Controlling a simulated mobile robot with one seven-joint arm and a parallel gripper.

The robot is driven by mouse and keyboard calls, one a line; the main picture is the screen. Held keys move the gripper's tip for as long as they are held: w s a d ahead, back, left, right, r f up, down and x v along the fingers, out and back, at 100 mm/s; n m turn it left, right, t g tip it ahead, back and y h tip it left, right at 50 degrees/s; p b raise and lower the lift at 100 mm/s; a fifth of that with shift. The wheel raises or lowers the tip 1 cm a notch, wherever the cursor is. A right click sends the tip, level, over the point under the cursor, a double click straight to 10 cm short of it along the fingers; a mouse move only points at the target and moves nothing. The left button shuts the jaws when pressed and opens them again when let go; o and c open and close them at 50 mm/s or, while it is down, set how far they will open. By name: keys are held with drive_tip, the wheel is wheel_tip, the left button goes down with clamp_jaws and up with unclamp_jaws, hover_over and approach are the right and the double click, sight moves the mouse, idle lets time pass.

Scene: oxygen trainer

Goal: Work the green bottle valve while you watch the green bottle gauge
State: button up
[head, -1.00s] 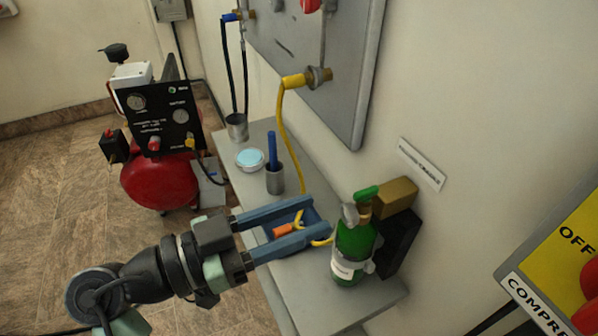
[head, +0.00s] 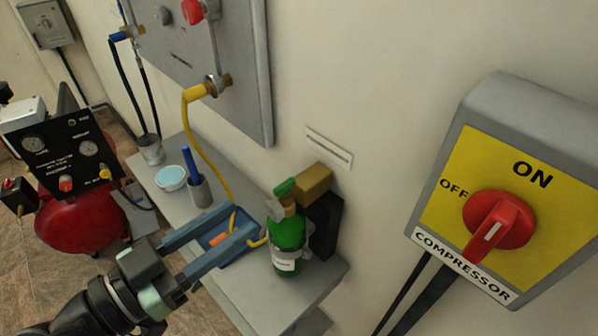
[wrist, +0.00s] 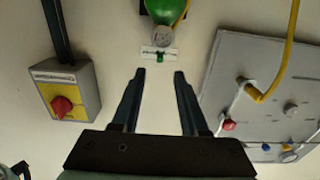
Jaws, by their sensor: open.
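The green bottle (head: 287,240) stands upright on the bench against a dark bracket by the wall. Its green valve handle (head: 285,187) is at the top, beside a brass-coloured block. The small round bottle gauge (head: 274,208) sits below the handle; its face is too small to read. My gripper (head: 240,219) is open and empty, to the left of the bottle and apart from it. In the wrist view, my open fingers (wrist: 159,74) point toward the bottle (wrist: 165,10), with the gauge (wrist: 162,39) and green handle (wrist: 161,57) beyond the fingertips.
A blue tray (head: 212,242) with an orange item lies beneath my fingers. A yellow hose (head: 207,150) hangs from the grey wall panel (head: 245,85). A cup with a blue stick (head: 199,190) and a round dish (head: 171,178) stand left. The compressor switch (head: 500,220) is right.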

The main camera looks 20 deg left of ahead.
sight(295, 180)
drive_tip(key=p+x, duration=0.1)
drive_tip(key=x, duration=1.2)
drive_tip(key=shift+f+p, duration=0.1)
drive_tip(key=shift+p, duration=0.3)
drive_tip(key=shift+s, duration=0.1)
clamp_jaws()
